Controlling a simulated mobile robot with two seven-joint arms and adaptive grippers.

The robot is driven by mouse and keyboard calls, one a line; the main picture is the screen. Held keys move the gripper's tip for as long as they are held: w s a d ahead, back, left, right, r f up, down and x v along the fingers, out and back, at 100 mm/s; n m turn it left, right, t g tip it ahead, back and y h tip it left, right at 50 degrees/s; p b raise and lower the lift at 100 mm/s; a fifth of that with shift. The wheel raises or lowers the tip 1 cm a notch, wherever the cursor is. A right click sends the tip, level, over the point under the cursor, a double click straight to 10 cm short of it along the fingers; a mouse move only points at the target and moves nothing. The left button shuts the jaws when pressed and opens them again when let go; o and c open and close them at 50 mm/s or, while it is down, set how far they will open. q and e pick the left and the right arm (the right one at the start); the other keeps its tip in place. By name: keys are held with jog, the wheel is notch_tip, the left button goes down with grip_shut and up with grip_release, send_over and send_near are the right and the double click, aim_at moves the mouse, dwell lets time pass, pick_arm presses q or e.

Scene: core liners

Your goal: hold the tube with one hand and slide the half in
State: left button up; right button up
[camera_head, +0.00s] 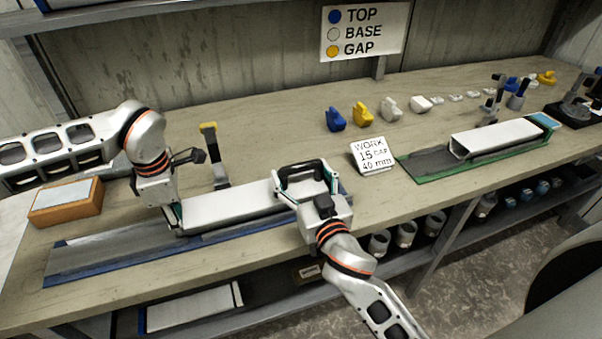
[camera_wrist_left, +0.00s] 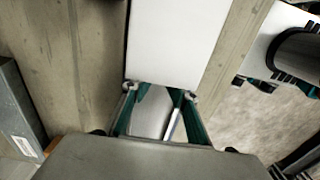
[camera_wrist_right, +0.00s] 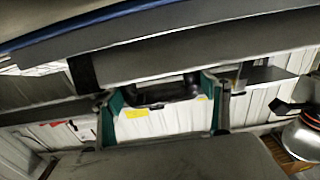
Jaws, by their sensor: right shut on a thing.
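The white tube (camera_head: 235,203) lies along the blue-edged tray (camera_head: 120,268) in the head view. A grey half-round piece (camera_head: 95,254) lies in the tray's left part, left of the tube. My left gripper (camera_head: 174,216) is at the tube's left end, pointing down, with its fingers apart. In the left wrist view the white tube (camera_wrist_left: 172,45) runs away just beyond its fingertips (camera_wrist_left: 160,92). My right gripper (camera_head: 302,172) is shut on the tube near its right end. The right wrist view shows its fingers (camera_wrist_right: 165,100) spread wide; the contact itself is unclear.
A sign (camera_head: 373,156) reads WORK 15 GAP 40 mm. A green-edged tray (camera_head: 440,172) with another white tube (camera_head: 497,138) is at the right. Blue, yellow and white caps (camera_head: 362,114) stand at the back. A yellow-topped stand (camera_head: 213,155) is behind the tube. A wooden block (camera_head: 66,205) lies at left.

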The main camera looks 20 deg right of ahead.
aim_at(168, 232)
jog(key=shift+r, duration=0.2)
pick_arm(q)
jog(key=shift+a, duration=1.6)
jog(key=shift+w+r, duration=0.1)
jog(key=shift+r, duration=0.75)
pick_arm(e)
jog(key=shift+w+a, duration=0.1)
pick_arm(q)
notch_tip(168, 232, up, 7)
jog(key=shift+r, duration=0.2)
pick_arm(e)
jog(key=o, duration=1.4)
jog(key=shift+o, duration=0.2)
jog(key=shift+f, duration=0.15)
